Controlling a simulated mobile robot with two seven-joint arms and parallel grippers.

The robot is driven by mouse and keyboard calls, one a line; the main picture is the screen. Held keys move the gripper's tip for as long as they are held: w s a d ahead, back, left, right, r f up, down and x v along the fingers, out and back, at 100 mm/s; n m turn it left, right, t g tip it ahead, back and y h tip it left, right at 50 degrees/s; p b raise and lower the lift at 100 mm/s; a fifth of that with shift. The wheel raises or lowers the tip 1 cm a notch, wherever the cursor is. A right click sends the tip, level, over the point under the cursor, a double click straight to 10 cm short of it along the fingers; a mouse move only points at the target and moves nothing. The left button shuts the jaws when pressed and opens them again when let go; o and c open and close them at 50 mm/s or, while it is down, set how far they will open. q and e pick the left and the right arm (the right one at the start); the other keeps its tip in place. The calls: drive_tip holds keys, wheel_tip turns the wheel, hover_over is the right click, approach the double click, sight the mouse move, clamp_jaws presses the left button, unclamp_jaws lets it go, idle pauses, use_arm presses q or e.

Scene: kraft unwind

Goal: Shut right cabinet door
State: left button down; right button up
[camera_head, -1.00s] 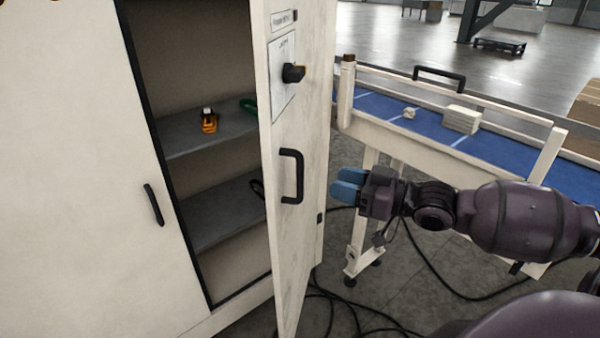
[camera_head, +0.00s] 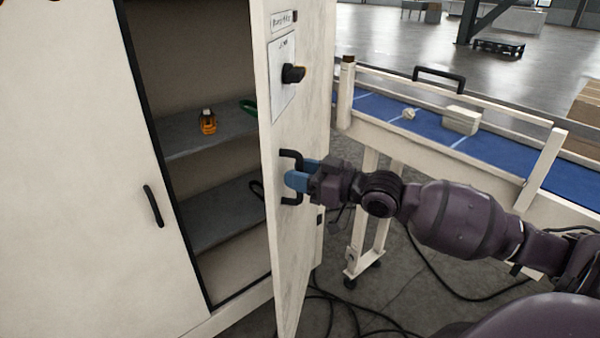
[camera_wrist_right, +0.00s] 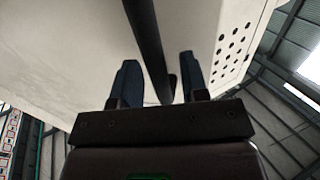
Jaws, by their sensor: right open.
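The right cabinet door (camera_head: 304,245) stands swung open, its outer face toward my right arm. In the right wrist view the open fingers (camera_wrist_right: 157,84) stand on either side of the black handle bar (camera_wrist_right: 147,45), with a gap visible beside the bar. The white door surface (camera_wrist_right: 85,60) is behind them. My left gripper is not in view.
The closed left cabinet door (camera_head: 80,170) has its own black handle (camera_head: 154,205). Grey shelves (camera_head: 215,205) inside the cabinet hold an orange item (camera_head: 208,122) and a green one. A blue conveyor (camera_head: 390,115) stands right of the door. Black cables (camera_head: 345,310) lie on the floor.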

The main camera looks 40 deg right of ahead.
drive_tip(key=shift+c, duration=0.5)
clamp_jaws()
drive_tip(key=shift+w, duration=0.1)
